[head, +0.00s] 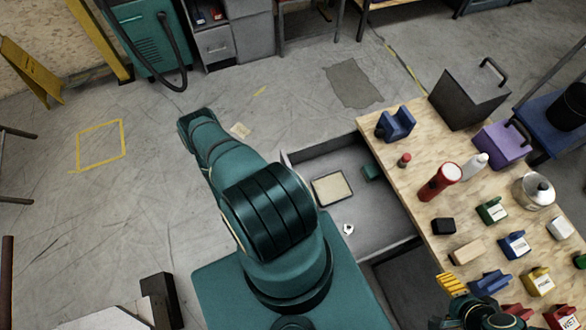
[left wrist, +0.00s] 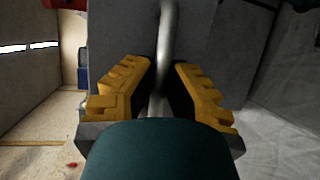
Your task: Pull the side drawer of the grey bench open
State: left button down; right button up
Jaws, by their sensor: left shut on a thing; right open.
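The bench (head: 428,135) has a wooden top and stands at the right of the head view. Its grey side drawer (head: 385,232) stands open, sticking out to the left of the bench. A shallow tray (head: 332,188), a small green block (head: 371,172) and a small white item (head: 348,229) lie inside. In the left wrist view, my left gripper (left wrist: 162,85) is shut on a grey bar handle (left wrist: 167,35) in front of a grey panel (left wrist: 115,30). My left arm hides that handle and gripper in the head view. My right gripper (head: 453,285) is open over the bench's near edge.
The bench top carries a red flashlight (head: 438,182), a blue holder (head: 395,124), a grey box (head: 470,97), a purple box (head: 502,143), a pot (head: 534,190) and several small blocks. The floor (head: 120,210) left of my arm is mostly clear.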

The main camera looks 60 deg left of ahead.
pick_arm(q)
jog(key=c, duration=1)
grip_release()
jog(key=v, duration=1.2)
jog(key=shift+s+a, duration=0.1)
